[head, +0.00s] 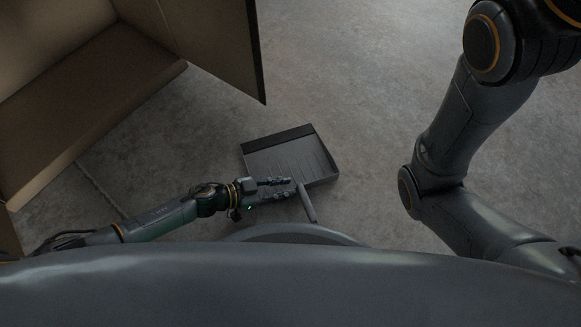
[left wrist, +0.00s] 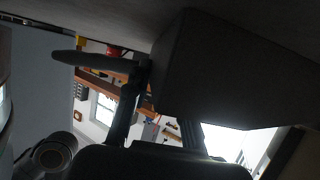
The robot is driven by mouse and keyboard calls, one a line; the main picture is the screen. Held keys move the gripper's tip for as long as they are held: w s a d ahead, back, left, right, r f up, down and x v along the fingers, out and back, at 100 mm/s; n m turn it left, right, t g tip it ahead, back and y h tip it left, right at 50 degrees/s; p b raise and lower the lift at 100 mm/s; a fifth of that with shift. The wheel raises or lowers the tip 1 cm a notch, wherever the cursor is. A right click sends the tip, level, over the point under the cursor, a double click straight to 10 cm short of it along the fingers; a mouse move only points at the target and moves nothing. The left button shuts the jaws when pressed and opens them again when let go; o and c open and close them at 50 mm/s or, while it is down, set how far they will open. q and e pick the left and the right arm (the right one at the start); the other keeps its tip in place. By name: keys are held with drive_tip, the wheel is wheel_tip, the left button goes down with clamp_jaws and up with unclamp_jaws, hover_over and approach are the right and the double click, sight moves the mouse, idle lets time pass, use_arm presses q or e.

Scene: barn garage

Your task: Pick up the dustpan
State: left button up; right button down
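The dustpan (head: 287,153) is a grey, shallow pan with a dark strip along its far edge. It lies on the concrete floor, with its handle (head: 307,204) pointing toward my body. My left gripper (head: 287,187) reaches in from the left, low beside the handle where it meets the pan. Its two fingers look apart, with a gap between them. In the left wrist view the pan (left wrist: 215,75) looms dark at the upper right and the handle (left wrist: 90,61) sticks out left, just past the fingertips. I cannot tell whether they touch. My right gripper is out of view.
An open cardboard-brown cabinet or box (head: 95,95) stands at the upper left, with a dark-edged panel (head: 215,40) reaching toward the dustpan. My right arm hangs at the right. The floor (head: 365,95) beyond and right of the dustpan is clear.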

use_arm(q)
clamp_jaws()
drive_tip(key=shift+r, duration=0.1)
